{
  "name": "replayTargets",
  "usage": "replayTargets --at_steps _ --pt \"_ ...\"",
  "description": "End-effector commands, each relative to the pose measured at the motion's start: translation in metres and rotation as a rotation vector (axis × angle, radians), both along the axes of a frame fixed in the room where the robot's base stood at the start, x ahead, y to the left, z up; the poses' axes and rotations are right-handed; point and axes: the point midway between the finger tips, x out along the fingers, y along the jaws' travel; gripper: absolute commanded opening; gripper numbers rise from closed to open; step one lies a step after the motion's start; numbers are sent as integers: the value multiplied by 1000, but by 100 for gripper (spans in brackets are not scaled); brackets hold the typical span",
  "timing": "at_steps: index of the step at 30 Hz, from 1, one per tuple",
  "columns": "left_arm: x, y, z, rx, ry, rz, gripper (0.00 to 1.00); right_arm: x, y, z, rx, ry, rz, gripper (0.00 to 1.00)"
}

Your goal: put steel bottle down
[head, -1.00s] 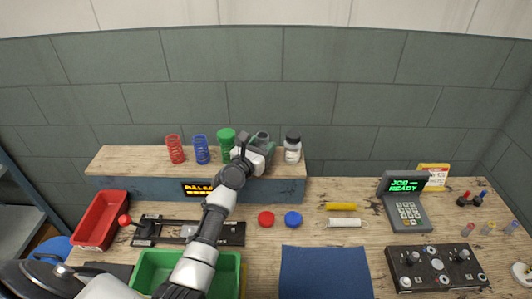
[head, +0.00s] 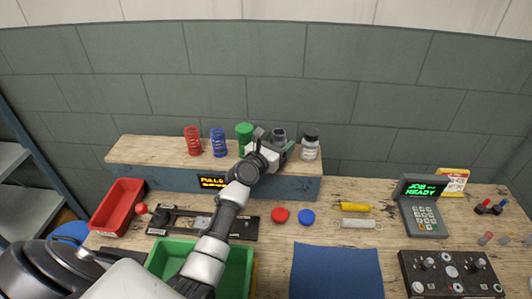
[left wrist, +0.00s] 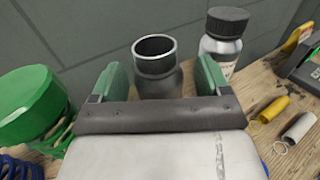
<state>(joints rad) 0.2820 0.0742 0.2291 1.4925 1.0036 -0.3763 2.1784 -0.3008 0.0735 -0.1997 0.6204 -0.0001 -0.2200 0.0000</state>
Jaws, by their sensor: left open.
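The grey steel bottle (head: 279,134), with an open neck, stands upright at the back of the wooden shelf (head: 160,150). My left gripper (head: 272,150) is at the bottle. In the left wrist view its two green fingers are open, one on each side of the steel bottle (left wrist: 158,72), with gaps visible beside it. The bottle's lower part is hidden behind the gripper. My right gripper is not in view.
A black-capped bottle (head: 310,146) stands close right of the gripper. A green-capped spring (head: 244,134), a blue spring (head: 218,143) and a red spring (head: 193,141) stand to its left. Below are a red bin (head: 118,207) and a blue mat (head: 337,272).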

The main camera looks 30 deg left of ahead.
Motion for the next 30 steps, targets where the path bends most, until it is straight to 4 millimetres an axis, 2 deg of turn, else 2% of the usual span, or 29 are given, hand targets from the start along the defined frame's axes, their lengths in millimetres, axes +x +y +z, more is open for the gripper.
replayTargets --at_steps 9,15,21,30 --pt "-69 5 -3 0 3 2 77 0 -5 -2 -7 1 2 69" --pt "-101 8 -3 -1 3 2 77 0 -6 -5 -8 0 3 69" --pt "-112 8 -1 0 2 1 77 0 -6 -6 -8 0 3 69" --pt "-112 8 -1 0 2 1 77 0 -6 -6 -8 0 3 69"
